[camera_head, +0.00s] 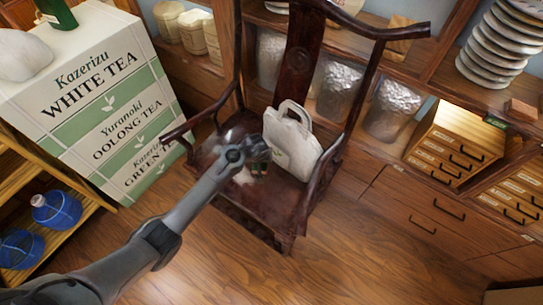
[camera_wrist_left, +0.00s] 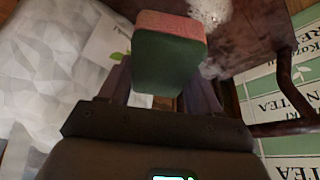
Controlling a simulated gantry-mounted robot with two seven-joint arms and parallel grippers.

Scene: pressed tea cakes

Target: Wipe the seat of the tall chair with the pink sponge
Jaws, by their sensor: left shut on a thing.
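The tall chair (camera_head: 300,60) is dark wood with arms and a high back; its seat (camera_head: 275,193) is partly hidden by my left arm. My left gripper (camera_head: 256,158) is over the seat, shut on the sponge (camera_wrist_left: 170,50). In the left wrist view the sponge is pink on one layer and green on the other, between my two fingers. In the head view it is small and mostly hidden. Whitish marks (camera_wrist_left: 208,12) show on the dark wood beyond the sponge. I cannot tell whether the sponge touches the seat. My right gripper is out of view.
A white bag (camera_head: 291,145) stands on the seat, right beside my gripper. Large tea boxes (camera_head: 110,105) stand left of the chair. Shelves with foil-covered jars (camera_head: 392,108) and a drawer cabinet (camera_head: 447,148) are behind and right. The wooden floor (camera_head: 370,255) in front is clear.

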